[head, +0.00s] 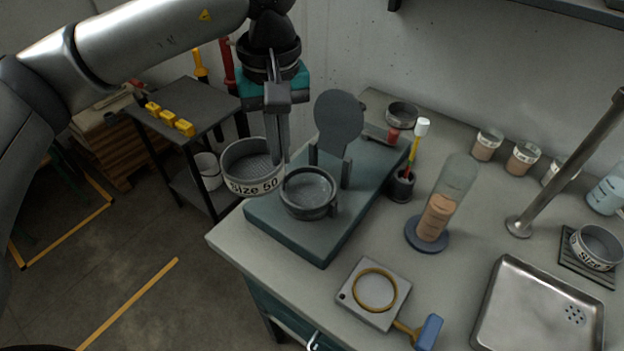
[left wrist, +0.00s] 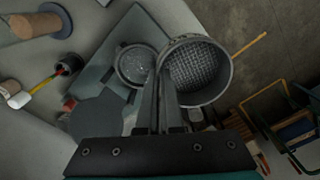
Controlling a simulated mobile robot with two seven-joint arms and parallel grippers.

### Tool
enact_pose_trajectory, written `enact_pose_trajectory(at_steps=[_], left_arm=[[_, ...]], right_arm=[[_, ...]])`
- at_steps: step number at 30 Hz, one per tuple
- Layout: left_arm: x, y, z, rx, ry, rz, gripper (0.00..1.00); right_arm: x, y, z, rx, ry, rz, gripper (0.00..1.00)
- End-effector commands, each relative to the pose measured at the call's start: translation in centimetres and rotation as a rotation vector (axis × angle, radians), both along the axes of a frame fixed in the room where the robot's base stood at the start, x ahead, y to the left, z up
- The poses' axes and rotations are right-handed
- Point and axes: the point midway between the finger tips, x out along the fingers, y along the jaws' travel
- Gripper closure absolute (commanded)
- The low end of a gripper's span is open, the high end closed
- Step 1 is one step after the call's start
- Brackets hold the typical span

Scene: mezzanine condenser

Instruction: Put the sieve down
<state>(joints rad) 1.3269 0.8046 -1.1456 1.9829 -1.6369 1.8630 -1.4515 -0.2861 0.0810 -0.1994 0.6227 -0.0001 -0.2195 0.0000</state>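The sieve (head: 254,168), a grey round pan with a mesh floor and a "Size 50" label, hangs upright at the left side of the bench. It also shows in the left wrist view (left wrist: 197,72). My left gripper (head: 281,158) points down and is shut on the sieve's rim at its right side. In the left wrist view the fingers (left wrist: 166,80) lie across the sieve's near-left wall. The sieve is beside a round grey cup (head: 309,194) on a teal base plate (head: 325,240) and appears raised above the bench level. My right gripper is not in view.
Another labelled sieve (head: 596,248) sits on a ribbed dark mat (head: 572,262) at right. A disc-topped stand (head: 339,122) rises behind the cup. A brush holder (head: 402,186), tilted cylinder (head: 440,212), ring plate (head: 374,290) and steel tray (head: 490,320) occupy the bench.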

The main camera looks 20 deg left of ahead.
Motion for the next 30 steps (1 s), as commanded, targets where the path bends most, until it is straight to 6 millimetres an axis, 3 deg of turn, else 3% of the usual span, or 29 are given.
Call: enact_pose_trajectory(at_steps=[8,30], left_arm=[[0.5,-0.2,1.7,-0.004,-0.006,0.551,1.0],[1.6,-0.7,5.4,-0.016,-0.011,2.027,1.0]], right_arm=[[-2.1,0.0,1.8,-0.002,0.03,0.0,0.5],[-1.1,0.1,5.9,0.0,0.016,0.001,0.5]])
